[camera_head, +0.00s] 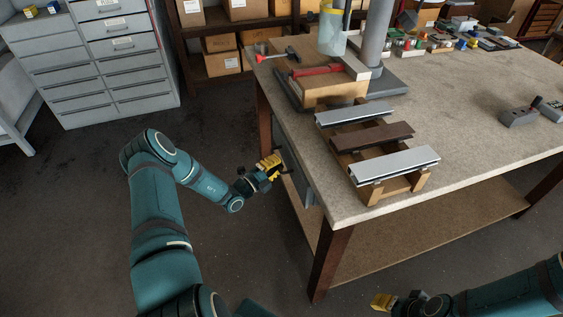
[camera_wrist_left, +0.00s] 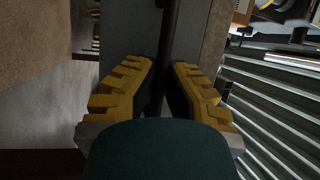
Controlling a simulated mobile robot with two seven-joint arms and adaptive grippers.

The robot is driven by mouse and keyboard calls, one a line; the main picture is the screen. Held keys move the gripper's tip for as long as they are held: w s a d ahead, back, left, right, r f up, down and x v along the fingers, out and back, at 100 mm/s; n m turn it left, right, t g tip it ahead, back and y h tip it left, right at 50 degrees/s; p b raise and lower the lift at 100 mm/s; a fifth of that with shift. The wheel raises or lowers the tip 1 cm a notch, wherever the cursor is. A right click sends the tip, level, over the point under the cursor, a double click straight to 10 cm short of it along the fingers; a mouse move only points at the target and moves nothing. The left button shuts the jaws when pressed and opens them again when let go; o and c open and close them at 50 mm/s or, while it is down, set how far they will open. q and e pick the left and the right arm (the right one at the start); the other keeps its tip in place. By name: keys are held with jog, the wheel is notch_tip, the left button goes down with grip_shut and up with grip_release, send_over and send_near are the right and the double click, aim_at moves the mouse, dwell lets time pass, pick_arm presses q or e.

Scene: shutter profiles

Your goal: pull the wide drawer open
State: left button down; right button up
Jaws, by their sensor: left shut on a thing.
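The wide drawer (camera_head: 307,187) is a grey unit under the near left edge of the workbench. In the head view my left gripper (camera_head: 281,164) is at its front, with yellow fingers beside the bench edge. In the left wrist view the left gripper (camera_wrist_left: 165,90) has its yellow fingers on either side of a dark bar-shaped handle (camera_wrist_left: 168,45) in front of a grey panel (camera_wrist_left: 130,30). It is shut on this handle. How far the drawer stands out is hard to tell. My right gripper (camera_head: 382,302) is low at the bottom right, away from the drawer; its fingers are too small to judge.
The workbench (camera_head: 460,115) carries a wooden rack (camera_head: 375,190) with metal profiles, a wooden box (camera_head: 335,90) and small parts at the back. A bench leg (camera_head: 328,262) stands near the drawer. Grey cabinets (camera_head: 120,50) stand at the back left. The floor (camera_head: 90,190) left of the bench is clear.

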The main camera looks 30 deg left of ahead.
pick_arm(q)
jog(key=s+a, duration=1.4)
jog(key=s, duration=0.2)
jog(key=shift+s+a, duration=0.15)
jog(key=shift+s, duration=0.1)
jog(key=shift+r, duration=0.1)
jog(key=c, duration=1)
grip_release()
jog(key=v, duration=1.2)
